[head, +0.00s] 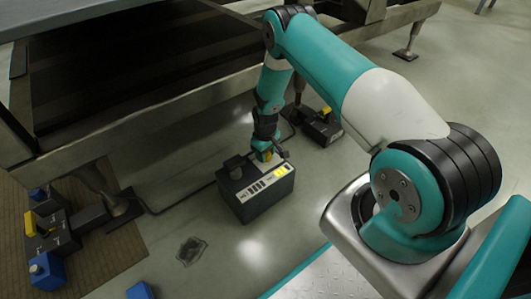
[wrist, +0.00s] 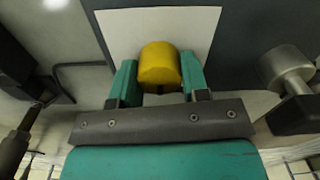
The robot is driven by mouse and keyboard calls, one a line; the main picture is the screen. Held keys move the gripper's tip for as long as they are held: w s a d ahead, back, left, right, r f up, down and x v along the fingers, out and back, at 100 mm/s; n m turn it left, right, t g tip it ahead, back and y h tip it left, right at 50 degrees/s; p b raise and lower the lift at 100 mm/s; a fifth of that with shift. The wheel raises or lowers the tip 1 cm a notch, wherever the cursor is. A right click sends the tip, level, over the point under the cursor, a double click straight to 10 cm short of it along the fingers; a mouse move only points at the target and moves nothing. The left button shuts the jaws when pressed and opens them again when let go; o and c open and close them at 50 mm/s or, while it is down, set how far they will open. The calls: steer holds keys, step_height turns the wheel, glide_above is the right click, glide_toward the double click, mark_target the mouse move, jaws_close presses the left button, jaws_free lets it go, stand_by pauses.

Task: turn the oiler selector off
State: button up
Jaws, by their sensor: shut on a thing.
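The yellow selector knob (wrist: 159,65) sits on a white plate (wrist: 118,28) in the wrist view. My gripper (wrist: 160,74) has its two green fingers closed on either side of the knob. In the head view my gripper (head: 262,152) reaches down to the top of a dark box (head: 262,200) on the floor, where a little of the yellow knob (head: 267,156) shows.
Another dark unit (head: 322,128) stands behind right. A metal frame (head: 160,122) runs behind. Blue and dark units (head: 48,268) lie left. Floor in front is mostly clear.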

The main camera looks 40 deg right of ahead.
steer(key=o, duration=0.9)
steer(key=shift+o, duration=0.2)
step_height(320, 180, up, 17)
steer(key=p, duration=0.7)
steer(key=shift+r+p, duration=0.2)
steer(key=shift+p, duration=0.15)
steer(key=shift+d, duration=0.1)
